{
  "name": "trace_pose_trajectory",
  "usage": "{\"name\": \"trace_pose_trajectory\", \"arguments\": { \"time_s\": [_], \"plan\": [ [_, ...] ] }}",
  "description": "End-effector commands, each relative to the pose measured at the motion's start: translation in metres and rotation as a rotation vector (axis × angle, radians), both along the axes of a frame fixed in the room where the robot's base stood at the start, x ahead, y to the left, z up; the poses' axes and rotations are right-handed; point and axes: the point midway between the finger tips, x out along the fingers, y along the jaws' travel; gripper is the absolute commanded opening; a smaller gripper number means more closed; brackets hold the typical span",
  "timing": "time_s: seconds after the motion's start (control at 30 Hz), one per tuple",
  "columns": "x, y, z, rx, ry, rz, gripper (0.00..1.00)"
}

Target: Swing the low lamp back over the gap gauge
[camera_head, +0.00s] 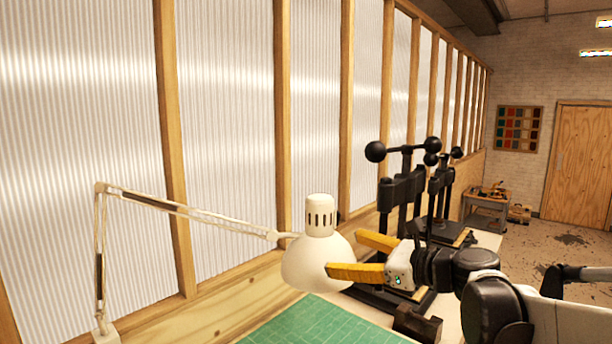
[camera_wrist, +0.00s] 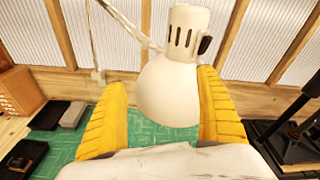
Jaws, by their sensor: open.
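The cream desk lamp's shade (camera_head: 318,262) hangs low near the green mat (camera_head: 325,325), on a jointed arm (camera_head: 190,212) at the left. In the wrist view the lamp shade (camera_wrist: 170,95) shows between the two yellow fingers. My gripper (camera_head: 342,256) is open, its fingers around the right side of the shade; in the wrist view my gripper (camera_wrist: 160,115) has the right finger close to the shade and a wider space on the left. I cannot tell whether a finger touches it. I cannot make out the gap gauge in either view.
Black presses (camera_head: 405,205) with ball handles stand behind my gripper. A small dark block (camera_head: 418,324) sits at the bench's front. Dark trays (camera_wrist: 22,157) and a wooden box (camera_wrist: 18,92) lie left in the wrist view. A framed corrugated wall (camera_head: 230,120) runs behind the bench.

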Motion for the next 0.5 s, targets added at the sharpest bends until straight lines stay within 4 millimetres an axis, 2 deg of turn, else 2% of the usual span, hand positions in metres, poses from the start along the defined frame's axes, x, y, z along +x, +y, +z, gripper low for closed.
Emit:
{"name": "trace_pose_trajectory", "arguments": {
  "time_s": [0.03,0.1,0.17,0.33,0.5],
  "plan": [
    [0.012,-0.008,0.031,0.09,0.022,-0.016,0.84],
    [0.023,-0.016,0.051,0.197,0.049,-0.029,0.84],
    [0.029,-0.021,0.061,0.262,0.065,-0.035,0.84],
    [0.04,-0.021,0.069,0.329,0.082,-0.038,0.84],
    [0.059,0.0,0.068,0.326,0.083,-0.035,0.84]
  ]
}}
